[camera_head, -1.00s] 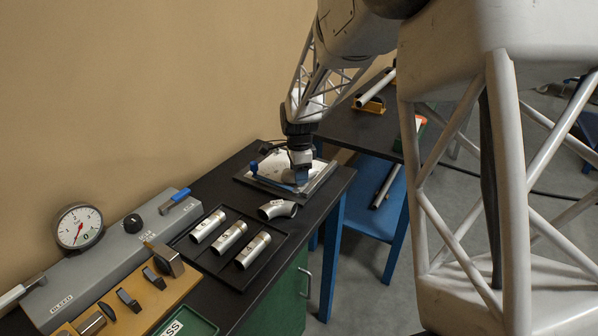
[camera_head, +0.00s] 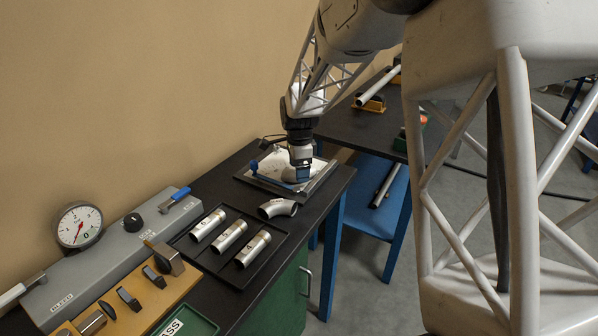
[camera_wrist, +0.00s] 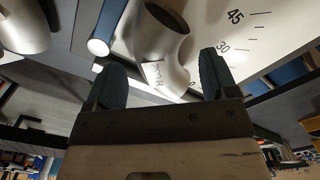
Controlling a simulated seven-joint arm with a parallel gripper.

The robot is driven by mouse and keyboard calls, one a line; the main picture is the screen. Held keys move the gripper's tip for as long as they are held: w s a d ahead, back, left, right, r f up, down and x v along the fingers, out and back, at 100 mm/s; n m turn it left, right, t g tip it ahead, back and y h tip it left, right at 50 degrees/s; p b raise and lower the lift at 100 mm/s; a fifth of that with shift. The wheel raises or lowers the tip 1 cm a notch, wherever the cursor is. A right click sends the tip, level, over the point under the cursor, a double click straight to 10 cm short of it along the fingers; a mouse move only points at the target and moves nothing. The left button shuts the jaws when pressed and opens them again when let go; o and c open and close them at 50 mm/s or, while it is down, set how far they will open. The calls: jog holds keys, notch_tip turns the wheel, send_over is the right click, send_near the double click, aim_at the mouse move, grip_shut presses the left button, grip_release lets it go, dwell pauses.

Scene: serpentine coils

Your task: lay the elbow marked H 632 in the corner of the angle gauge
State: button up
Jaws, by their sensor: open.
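The angle gauge (camera_head: 262,182) is a pale plate with dark edge rails and a blue handle at its left, at the far end of the bench. In the wrist view its white face (camera_wrist: 240,45) shows a degree scale. A silver elbow (camera_wrist: 158,50) with a white label, on which an H is legible and the number is not clear, lies over the gauge face; the head view shows part of it (camera_head: 289,175). My gripper (camera_head: 302,178) is just above it. Its open fingers (camera_wrist: 163,75) stand on either side of the elbow's labelled end. Exact contact with the gauge rails is hidden.
Another silver elbow (camera_head: 277,208) lies on the bench in front of the gauge. A black tray (camera_head: 216,262) holds three labelled straight pipes. A grey dial instrument (camera_head: 112,248) and a wooden block rack (camera_head: 148,292) stand nearer. A second dark table (camera_head: 362,128) is beyond.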

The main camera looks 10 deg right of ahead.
jog(key=shift+r, duration=3.25)
jog(key=shift+s+r, duration=0.1)
jog(key=shift+s+r, duration=0.15)
jog(key=shift+s, duration=0.05)
jog(key=s+r+n+t, duration=0.1)
jog(key=s+r+n, duration=0.35)
jog(key=s, duration=0.65)
jog(key=s+r+n, duration=0.3)
jog(key=s+n, duration=0.2)
jog(key=s, duration=0.5)
jog(key=s+a+f+n+t, duration=0.1)
jog(key=s+n, duration=0.7)
jog(key=s, duration=1.2)
jog(key=shift+f+t, duration=0.3)
jog(key=shift+f, duration=0.1)
jog(key=shift+w+a, duration=0.1)
